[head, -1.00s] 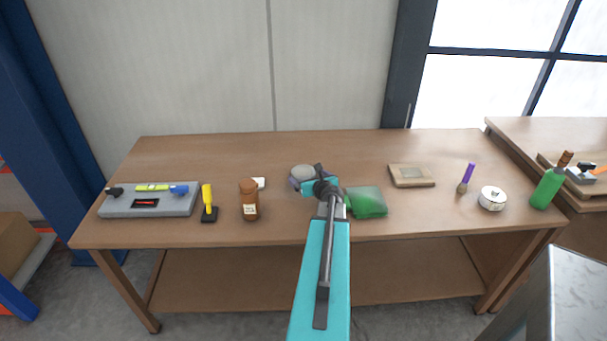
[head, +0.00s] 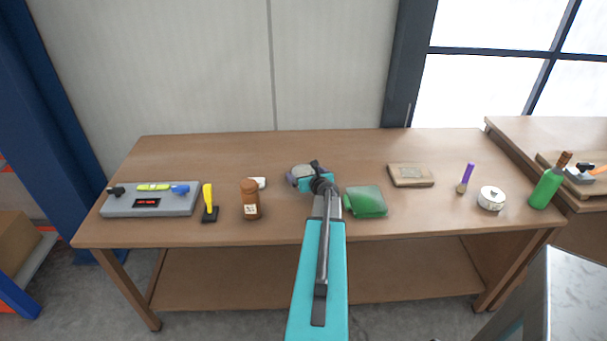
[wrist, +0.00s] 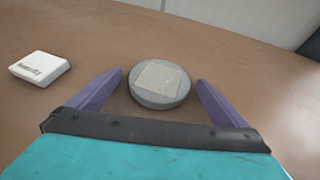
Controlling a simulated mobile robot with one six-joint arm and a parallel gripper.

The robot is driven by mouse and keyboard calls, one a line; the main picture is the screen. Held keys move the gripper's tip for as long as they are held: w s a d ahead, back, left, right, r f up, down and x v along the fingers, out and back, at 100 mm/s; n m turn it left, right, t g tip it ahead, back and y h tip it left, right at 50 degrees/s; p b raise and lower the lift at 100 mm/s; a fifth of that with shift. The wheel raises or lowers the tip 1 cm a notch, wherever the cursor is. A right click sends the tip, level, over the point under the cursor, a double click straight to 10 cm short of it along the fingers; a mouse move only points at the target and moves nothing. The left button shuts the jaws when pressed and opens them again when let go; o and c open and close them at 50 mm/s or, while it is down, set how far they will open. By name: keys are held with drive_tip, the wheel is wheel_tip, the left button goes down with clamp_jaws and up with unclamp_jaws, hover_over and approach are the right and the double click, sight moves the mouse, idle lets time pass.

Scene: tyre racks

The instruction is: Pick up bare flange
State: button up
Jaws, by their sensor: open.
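The flange looks like a round grey disc (wrist: 160,84) with a pale square patch on its top. It lies flat on the wooden table, and in the head view it shows partly (head: 301,170) behind my gripper. My gripper (wrist: 161,94) is open, with one purple finger on each side of the disc and gaps on both sides. The fingers do not appear to touch it. In the head view my arm hides part of the gripper and the disc.
A small white labelled box (wrist: 40,68) lies left of the disc. A brown jar (head: 250,199) stands farther left, and a green packet (head: 366,201) lies right of my arm. A flat brown piece (head: 411,175) lies farther right. The wall is behind the table (head: 330,147).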

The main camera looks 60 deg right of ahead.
drive_tip(key=c, duration=1.4)
drive_tip(key=shift+o, duration=0.2)
drive_tip(key=shift+r, duration=0.1)
